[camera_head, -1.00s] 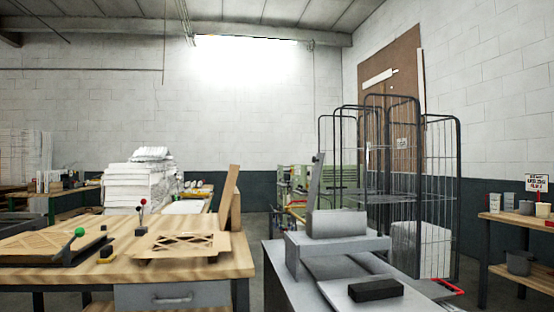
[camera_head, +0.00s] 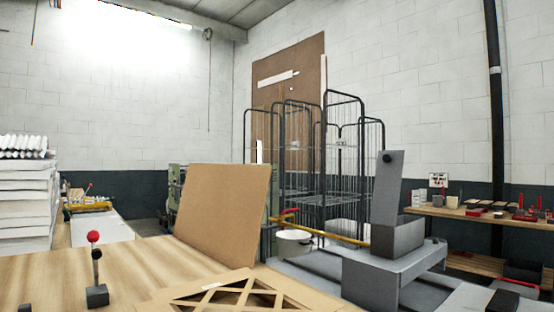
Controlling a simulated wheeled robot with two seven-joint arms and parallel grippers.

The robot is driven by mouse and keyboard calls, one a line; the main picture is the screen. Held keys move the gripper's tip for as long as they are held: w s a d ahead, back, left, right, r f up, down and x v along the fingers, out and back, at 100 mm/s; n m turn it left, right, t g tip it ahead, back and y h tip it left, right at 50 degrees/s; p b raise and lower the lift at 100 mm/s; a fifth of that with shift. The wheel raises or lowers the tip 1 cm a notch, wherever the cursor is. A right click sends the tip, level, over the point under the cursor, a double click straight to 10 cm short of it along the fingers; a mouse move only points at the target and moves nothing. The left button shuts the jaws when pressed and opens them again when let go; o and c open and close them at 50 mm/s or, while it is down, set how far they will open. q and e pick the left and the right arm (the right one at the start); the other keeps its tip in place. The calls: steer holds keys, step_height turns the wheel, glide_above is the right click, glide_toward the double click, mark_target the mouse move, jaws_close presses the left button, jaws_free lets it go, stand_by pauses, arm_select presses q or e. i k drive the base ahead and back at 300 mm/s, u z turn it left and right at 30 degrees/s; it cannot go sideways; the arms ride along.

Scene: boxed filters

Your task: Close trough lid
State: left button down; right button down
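A grey trough (camera_head: 397,240) sits on a raised grey block (camera_head: 395,268) at the right, on a grey bench. Its flat grey lid (camera_head: 386,185) stands nearly upright at the trough's left end, so the trough is open. A dark round knob (camera_head: 387,158) is near the top of the lid. The inside of the trough is hidden from this angle. Neither of my grippers is in view.
A wooden table (camera_head: 60,275) fills the lower left. It holds an open cardboard box (camera_head: 225,215) with its flap up, a lattice piece (camera_head: 240,295) and a red-knobbed lever (camera_head: 95,265). Wire cage trolleys (camera_head: 335,150) stand behind. A shelf (camera_head: 470,215) is at the right.

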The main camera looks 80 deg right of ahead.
mark_target(389, 169)
steer(key=i, duration=0.3)
steer(key=z, duration=3.9)
